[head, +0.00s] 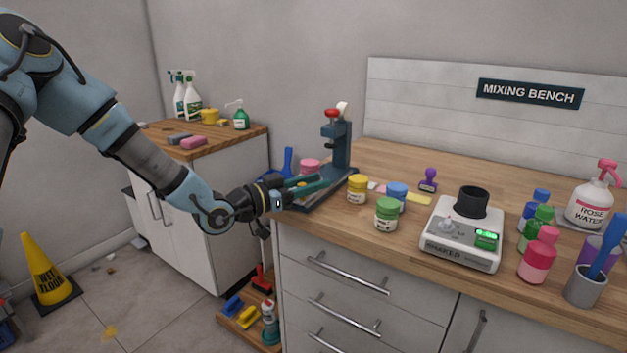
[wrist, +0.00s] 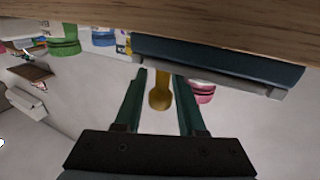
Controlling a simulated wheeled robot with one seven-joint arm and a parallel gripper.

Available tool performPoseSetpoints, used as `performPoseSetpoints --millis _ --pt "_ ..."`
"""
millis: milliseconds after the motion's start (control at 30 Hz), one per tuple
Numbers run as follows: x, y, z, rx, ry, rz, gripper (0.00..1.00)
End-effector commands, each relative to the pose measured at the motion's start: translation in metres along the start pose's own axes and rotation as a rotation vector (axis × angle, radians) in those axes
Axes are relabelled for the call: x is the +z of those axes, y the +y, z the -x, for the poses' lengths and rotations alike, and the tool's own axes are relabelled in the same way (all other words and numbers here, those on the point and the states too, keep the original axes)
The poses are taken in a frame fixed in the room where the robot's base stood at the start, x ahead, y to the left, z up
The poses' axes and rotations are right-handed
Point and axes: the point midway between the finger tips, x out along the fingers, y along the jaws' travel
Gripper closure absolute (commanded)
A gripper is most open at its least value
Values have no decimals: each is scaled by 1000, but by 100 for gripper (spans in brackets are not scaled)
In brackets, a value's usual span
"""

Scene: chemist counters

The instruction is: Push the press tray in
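The press (head: 341,148) is a dark teal stand with a red knob, at the left end of the mixing bench. Its dark base (head: 333,190) lies at the bench's left edge, partly hidden by my gripper. In the wrist view a dark teal slab with a pale grey lip (wrist: 225,66) lies along the wooden edge; I cannot tell which part is the tray or how far out it is. My gripper (head: 323,182) is open beside the press base, its green fingers apart. In the wrist view a yellow shape (wrist: 160,92) shows between the fingers (wrist: 160,76); contact cannot be told.
A pink jar (head: 310,166) stands close behind my gripper. Yellow (head: 357,190), green (head: 387,215) and blue (head: 397,195) jars stand right of the press. A gap separates the side cabinet (head: 215,220) from the bench.

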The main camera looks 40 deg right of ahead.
Motion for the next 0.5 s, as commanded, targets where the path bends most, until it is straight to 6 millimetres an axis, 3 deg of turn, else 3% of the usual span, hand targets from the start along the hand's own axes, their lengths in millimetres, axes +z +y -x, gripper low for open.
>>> performPoseSetpoints --millis 267,500 --pt "0 0 -1 -1 0 0 62" --pt "0 0 -1 -1 0 1 89"
